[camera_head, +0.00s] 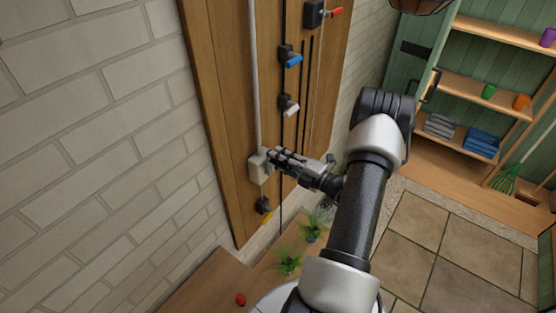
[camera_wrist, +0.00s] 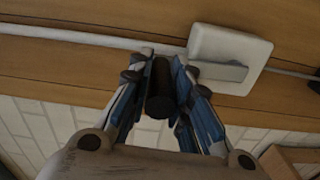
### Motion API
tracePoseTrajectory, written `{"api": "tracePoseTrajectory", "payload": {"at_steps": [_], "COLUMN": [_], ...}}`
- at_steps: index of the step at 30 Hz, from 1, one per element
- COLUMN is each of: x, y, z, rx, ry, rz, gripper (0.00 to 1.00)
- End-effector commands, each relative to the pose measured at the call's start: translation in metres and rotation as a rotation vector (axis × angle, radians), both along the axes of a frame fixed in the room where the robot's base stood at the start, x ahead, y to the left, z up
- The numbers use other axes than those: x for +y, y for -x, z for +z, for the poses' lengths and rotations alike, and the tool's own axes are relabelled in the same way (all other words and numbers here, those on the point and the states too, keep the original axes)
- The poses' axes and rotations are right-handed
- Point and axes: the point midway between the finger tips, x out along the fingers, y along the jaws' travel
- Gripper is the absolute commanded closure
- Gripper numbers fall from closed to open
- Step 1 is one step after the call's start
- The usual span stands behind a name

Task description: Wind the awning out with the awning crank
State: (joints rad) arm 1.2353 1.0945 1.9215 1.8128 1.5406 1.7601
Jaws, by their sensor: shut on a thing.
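The awning crank's pale housing (camera_head: 259,168) is fixed low on a wooden board, at the foot of a white pipe. In the wrist view the housing (camera_wrist: 232,42) is a white rounded box with a flat grey arm (camera_wrist: 222,71). A dark cylindrical crank handle (camera_wrist: 158,88) stands between my fingers. My gripper (camera_head: 277,160) reaches in from the right beside the housing; in the wrist view my gripper (camera_wrist: 160,75) is shut on the handle. The join between handle and arm is hidden by a finger. The awning itself is not visible.
Valves with blue (camera_head: 293,60), white (camera_head: 291,109), yellow (camera_head: 266,216) and red (camera_head: 335,12) handles share the wooden board (camera_head: 222,100). Green plants (camera_head: 288,262) and a small red object (camera_head: 241,299) are below. Shelves (camera_head: 490,85) stand right; the tiled floor (camera_head: 455,265) looks clear.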

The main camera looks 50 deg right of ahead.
Motion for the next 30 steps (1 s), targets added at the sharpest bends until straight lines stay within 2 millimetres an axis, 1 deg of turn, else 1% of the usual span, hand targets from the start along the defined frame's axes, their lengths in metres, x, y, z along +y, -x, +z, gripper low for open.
{"api": "tracePoseTrajectory", "payload": {"at_steps": [1, 15, 16, 21, 24, 26, 29, 30], "x": [-0.009, -0.010, -0.010, -0.009, -0.010, -0.011, -0.011, -0.011], "y": [0.000, 0.000, 0.000, 0.000, 0.004, 0.010, 0.026, 0.034], "z": [0.005, 0.004, 0.004, 0.003, 0.003, 0.002, 0.002, 0.002], "rx": [-0.010, -0.007, -0.007, -0.007, -0.005, -0.004, -0.003, -0.003], "ry": [0.019, 0.018, 0.018, 0.016, 0.015, 0.014, 0.013, 0.012], "rz": [-0.016, -0.015, -0.015, -0.015, -0.016, -0.018, -0.018, -0.016], "gripper": [1.00, 1.00, 0.81, 0.69, 0.63, 0.60, 0.60, 0.60]}}
